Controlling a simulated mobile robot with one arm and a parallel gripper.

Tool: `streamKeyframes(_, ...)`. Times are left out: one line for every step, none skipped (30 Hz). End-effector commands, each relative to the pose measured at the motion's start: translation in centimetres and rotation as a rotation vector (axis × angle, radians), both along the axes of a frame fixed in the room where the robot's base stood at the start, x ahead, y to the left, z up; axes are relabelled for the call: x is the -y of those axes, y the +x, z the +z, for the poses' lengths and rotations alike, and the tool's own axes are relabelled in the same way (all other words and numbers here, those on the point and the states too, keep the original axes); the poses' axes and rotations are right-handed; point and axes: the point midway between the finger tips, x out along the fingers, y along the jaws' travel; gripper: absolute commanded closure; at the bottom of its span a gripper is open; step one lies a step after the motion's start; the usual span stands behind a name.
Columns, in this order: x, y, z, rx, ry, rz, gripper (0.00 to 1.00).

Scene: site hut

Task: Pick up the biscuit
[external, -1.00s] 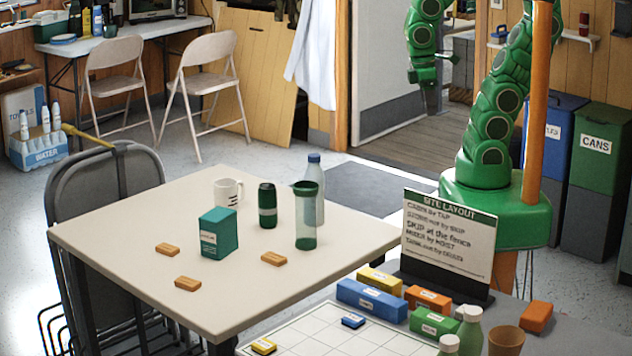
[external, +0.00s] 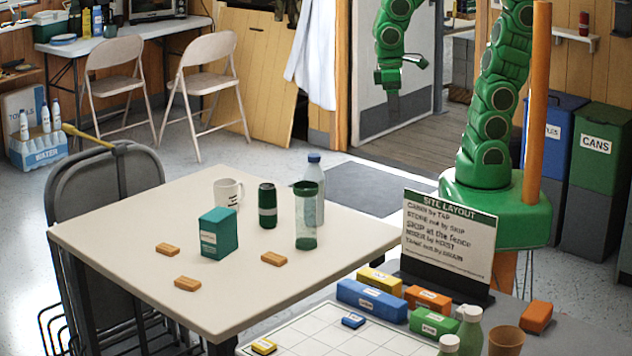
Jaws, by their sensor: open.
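Three flat orange-brown blocks that look like biscuits lie on the pale table (external: 130,232). One biscuit (external: 167,249) is left of the teal box, another biscuit (external: 187,284) is nearer the front edge, and a third biscuit (external: 273,259) is right of the box. I cannot tell which one is meant. My gripper (external: 394,108) is open and empty, high beyond the table's far right side, well apart from all three. Its fingers are small and dark in this view.
A teal box (external: 219,236), white mug (external: 228,193), dark green can (external: 267,206), clear green tumbler (external: 306,222) and water bottle (external: 316,180) stand among the biscuits. A site layout sign (external: 448,240) and coloured blocks stand at front right.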

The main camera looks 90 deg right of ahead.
Motion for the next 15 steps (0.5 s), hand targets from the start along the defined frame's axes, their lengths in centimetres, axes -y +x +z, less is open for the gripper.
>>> streamKeyframes(-0.3, 1.4, -0.2, 0.004, 0.001, -0.017, 0.32)
streamKeyframes(-0.5, 2.2, -0.3, 0.012, 0.001, -0.031, 0.32)
streamKeyframes(-0.7, 3.3, -0.4, 0.021, 0.003, -0.046, 0.32)
streamKeyframes(-0.9, 4.1, -0.5, 0.027, 0.003, -0.059, 0.32)
streamKeyframes(-1.1, 4.9, -0.7, 0.032, 0.005, -0.072, 0.32)
streamKeyframes(-1.3, 5.9, -0.9, 0.038, 0.006, -0.09, 0.32)
streamKeyframes(-1.5, 6.7, -1.1, 0.042, 0.007, -0.102, 0.32)
streamKeyframes(-1.7, 7.4, -1.2, 0.047, 0.008, -0.114, 0.32)
streamKeyframes(-2.0, 8.4, -1.5, 0.052, 0.009, -0.131, 0.32)
streamKeyframes(-2.2, 9.2, -1.7, 0.057, 0.01, -0.143, 0.32)
streamKeyframes(-2.4, 10.0, -1.9, 0.063, 0.012, -0.155, 0.32)
streamKeyframes(-2.8, 11.1, -2.1, 0.072, 0.015, -0.172, 0.32)
streamKeyframes(-3.0, 11.9, -2.3, 0.079, 0.017, -0.185, 0.32)
streamKeyframes(-3.2, 12.6, -2.5, 0.084, 0.019, -0.197, 0.32)
streamKeyframes(-3.5, 13.6, -2.9, 0.088, 0.021, -0.214, 0.32)
